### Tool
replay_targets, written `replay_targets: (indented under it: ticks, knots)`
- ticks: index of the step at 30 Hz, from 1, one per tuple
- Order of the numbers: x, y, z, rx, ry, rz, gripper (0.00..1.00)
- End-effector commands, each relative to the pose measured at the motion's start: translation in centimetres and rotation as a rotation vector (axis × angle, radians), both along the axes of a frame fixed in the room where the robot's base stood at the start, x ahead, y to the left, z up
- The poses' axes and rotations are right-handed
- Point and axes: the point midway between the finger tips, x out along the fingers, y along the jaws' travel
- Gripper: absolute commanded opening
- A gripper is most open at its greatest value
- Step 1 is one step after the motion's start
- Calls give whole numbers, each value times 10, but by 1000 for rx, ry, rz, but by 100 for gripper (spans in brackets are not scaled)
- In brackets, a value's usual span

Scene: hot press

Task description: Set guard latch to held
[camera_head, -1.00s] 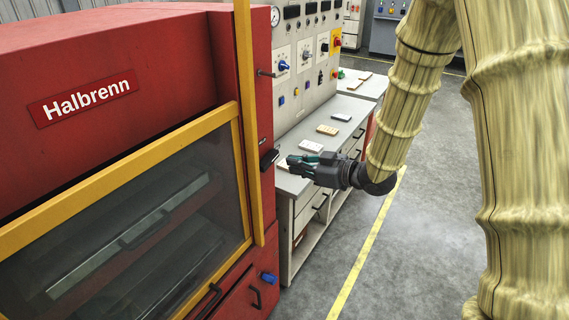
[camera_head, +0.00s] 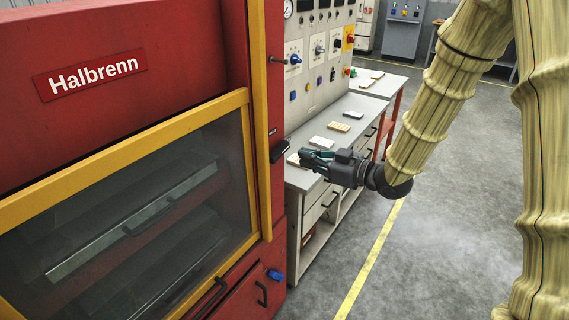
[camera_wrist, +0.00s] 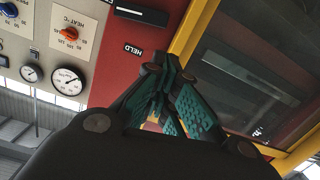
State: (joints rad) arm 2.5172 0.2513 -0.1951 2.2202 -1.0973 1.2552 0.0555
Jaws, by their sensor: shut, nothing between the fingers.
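A black block-like part (camera_head: 279,151), which looks like the guard latch, sits on the red press edge beside the yellow guard frame in the head view. In the wrist view a black slotted plate (camera_wrist: 142,12) with a light bar is cut by the top edge. A "HELD" label (camera_wrist: 133,48) sits upside down close to it on the red panel. I cannot tell the latch's setting. My gripper (camera_head: 308,157) is shut and empty, just right of the black part and apart from it. Its teal-padded fingers (camera_wrist: 162,75) also show in the wrist view.
The yellow-framed guard window (camera_head: 130,160) is closed on the red press (camera_head: 180,60). A control panel (camera_head: 318,85) with knobs and gauges stands behind. A grey bench (camera_head: 350,112) with several small blocks lies beyond my gripper. The floor at right is open.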

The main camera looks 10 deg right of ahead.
Motion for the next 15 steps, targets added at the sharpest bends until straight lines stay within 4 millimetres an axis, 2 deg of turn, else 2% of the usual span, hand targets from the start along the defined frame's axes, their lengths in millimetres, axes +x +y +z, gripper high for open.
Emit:
replay_targets:
  ticks: [1, 15]
  knots:
    - [1, 0, -11, 18, -19, 4, 0]
    - [9, 2, -22, 166, -197, 38, 0]
